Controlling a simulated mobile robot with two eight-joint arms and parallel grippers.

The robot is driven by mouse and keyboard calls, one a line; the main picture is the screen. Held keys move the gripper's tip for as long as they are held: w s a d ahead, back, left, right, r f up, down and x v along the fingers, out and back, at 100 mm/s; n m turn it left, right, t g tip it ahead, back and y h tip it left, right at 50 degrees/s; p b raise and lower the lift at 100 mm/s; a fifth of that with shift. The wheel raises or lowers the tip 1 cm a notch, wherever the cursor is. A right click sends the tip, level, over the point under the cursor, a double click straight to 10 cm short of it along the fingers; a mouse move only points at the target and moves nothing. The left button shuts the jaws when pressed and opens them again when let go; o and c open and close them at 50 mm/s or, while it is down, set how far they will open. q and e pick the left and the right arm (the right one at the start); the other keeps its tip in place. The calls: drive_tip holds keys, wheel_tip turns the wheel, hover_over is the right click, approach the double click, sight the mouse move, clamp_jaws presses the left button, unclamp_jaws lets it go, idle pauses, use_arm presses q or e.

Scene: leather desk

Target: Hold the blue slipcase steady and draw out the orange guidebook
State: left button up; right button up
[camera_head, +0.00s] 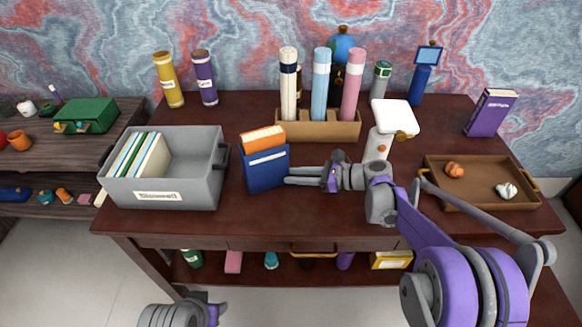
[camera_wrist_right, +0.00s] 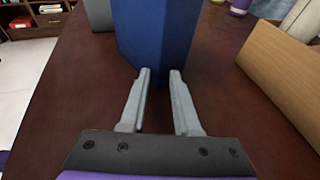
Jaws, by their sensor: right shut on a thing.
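The blue slipcase (camera_head: 267,172) stands upright on the desk, left of centre, with a pale strip across its front. The orange guidebook (camera_head: 262,138) sticks up out of its top. My right gripper (camera_head: 287,175) reaches in from the right, low at the slipcase's right side, and is shut on it. In the right wrist view the two fingers (camera_wrist_right: 160,75) end at the lower edge of the slipcase (camera_wrist_right: 157,35), some way apart; the exact contact is hard to see. Only the wrist end of my left gripper (camera_head: 212,308) shows at the bottom edge; its fingers are hidden.
A grey bin (camera_head: 208,190) with books stands just left of the slipcase. A tan rack (camera_head: 318,132) of tubes is behind, right. A white-topped lamp (camera_head: 394,117) and a brown tray (camera_head: 480,200) stand further right. The desk front near the slipcase is clear.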

clamp_jaws()
drive_tip(key=shift+c, duration=0.2)
unclamp_jaws()
